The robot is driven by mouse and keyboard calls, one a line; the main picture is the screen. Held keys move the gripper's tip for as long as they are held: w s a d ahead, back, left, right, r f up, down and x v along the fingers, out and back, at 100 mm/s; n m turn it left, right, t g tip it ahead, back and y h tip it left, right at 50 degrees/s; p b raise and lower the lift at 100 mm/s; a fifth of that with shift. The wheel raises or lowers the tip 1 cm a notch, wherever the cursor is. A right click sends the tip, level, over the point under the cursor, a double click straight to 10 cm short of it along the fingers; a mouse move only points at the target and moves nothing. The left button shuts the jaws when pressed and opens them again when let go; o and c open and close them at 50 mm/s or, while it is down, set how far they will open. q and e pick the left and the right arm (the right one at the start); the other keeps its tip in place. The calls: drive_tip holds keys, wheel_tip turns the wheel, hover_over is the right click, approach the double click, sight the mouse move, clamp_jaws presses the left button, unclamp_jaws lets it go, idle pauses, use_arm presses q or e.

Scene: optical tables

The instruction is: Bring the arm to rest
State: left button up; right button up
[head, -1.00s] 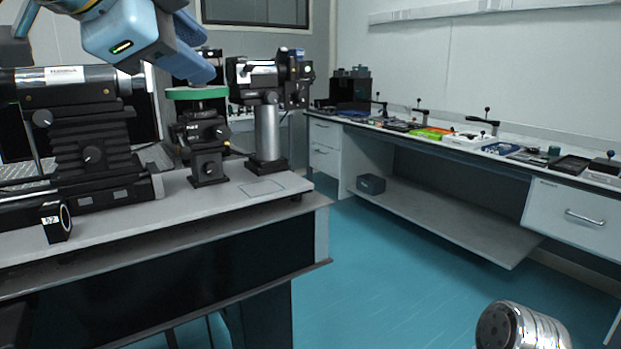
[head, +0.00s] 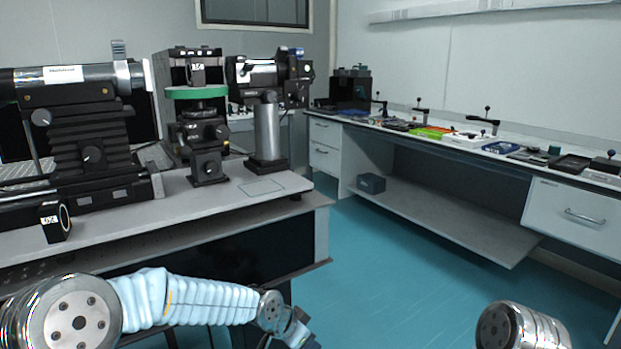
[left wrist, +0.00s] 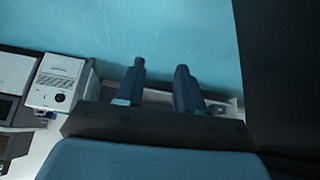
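My left arm (head: 190,300), a light blue ribbed sleeve with silver joints, lies low across the bottom left of the head view, below the optical table's top. In the left wrist view my left gripper (left wrist: 160,72) has its two dark fingers apart with nothing between them. It hangs over the teal floor (left wrist: 180,30). The fingers cannot be made out in the head view. A silver joint of my right arm (head: 520,325) shows at the bottom right; the right gripper is out of view.
The optical table (head: 220,200) carries a laser tube (head: 75,75), a mount with a green disc (head: 196,92) and a post-held device (head: 268,130). A side bench (head: 440,215) with trays lines the right wall. The floor between is clear.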

use_arm(q)
drive_tip(key=s+a+f+n+g, duration=0.1)
drive_tip(key=s+a+f+n, duration=0.1)
drive_tip(key=s+f, duration=0.35)
drive_tip(key=s+a+f+n+g, duration=0.1)
drive_tip(key=s+f+n, duration=0.1)
drive_tip(key=f, duration=0.7)
drive_tip(key=s+a+f+n, duration=0.3)
drive_tip(key=s+f, duration=0.2)
drive_tip(key=s, duration=0.4)
drive_tip(key=s+a+f+n+g, duration=0.1)
drive_tip(key=s+a+f+n, duration=0.2)
drive_tip(key=s+f, duration=0.3)
drive_tip(key=s+n, duration=0.1)
drive_tip(key=s, duration=0.2)
drive_tip(key=shift+a+f+g+y, duration=0.25)
drive_tip(key=shift+g+y, duration=0.05)
drive_tip(key=shift+y, duration=0.1)
